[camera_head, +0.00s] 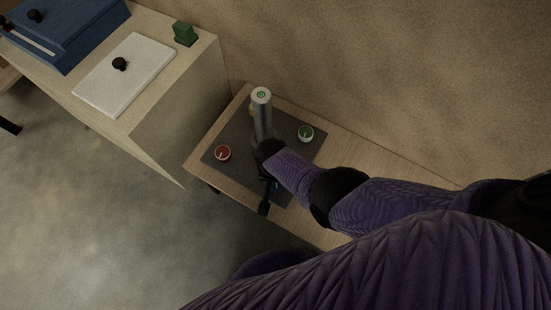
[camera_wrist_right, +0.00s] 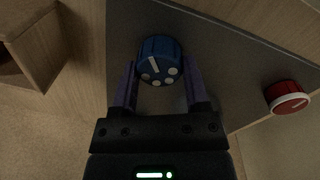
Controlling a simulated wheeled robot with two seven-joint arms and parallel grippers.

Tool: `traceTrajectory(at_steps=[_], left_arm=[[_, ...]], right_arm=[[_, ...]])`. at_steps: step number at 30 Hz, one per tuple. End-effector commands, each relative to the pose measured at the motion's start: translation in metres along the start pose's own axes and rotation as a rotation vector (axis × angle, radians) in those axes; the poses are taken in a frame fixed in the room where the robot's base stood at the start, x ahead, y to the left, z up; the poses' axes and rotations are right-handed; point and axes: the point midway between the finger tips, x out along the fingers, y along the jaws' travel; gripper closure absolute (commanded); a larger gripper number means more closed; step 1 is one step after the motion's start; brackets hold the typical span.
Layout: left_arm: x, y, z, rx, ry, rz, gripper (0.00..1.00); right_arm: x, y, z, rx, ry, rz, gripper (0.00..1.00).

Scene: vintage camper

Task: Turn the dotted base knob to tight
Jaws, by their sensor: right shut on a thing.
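The dotted base knob (camera_wrist_right: 158,58) is blue with a white pointer line and several pale dots on its face. In the right wrist view it sits between the two fingers of my right gripper (camera_wrist_right: 160,88), which is shut on its sides. In the head view my right gripper (camera_head: 270,188) reaches down to the front part of the dark grey panel (camera_head: 238,140). My left gripper is not in view.
A red knob (camera_head: 223,153) and a green knob (camera_head: 305,133) sit on the panel. A cabinet (camera_head: 185,105) to the left carries a white lidded panel (camera_head: 125,75), a green block (camera_head: 185,35) and a blue box (camera_head: 70,30).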

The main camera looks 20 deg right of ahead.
Motion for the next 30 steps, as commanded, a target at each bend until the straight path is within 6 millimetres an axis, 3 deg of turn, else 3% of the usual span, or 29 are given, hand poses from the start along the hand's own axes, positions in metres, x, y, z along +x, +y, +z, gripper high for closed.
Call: traceTrajectory(at_steps=[15,30], left_arm=[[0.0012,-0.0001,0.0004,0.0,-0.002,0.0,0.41],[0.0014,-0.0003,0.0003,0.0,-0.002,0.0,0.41]], right_arm=[[0.0004,0.0006,0.0003,0.381,-0.021,0.001,1.0],[0.0002,0.0007,0.0001,0.496,-0.027,0.001,1.0]])
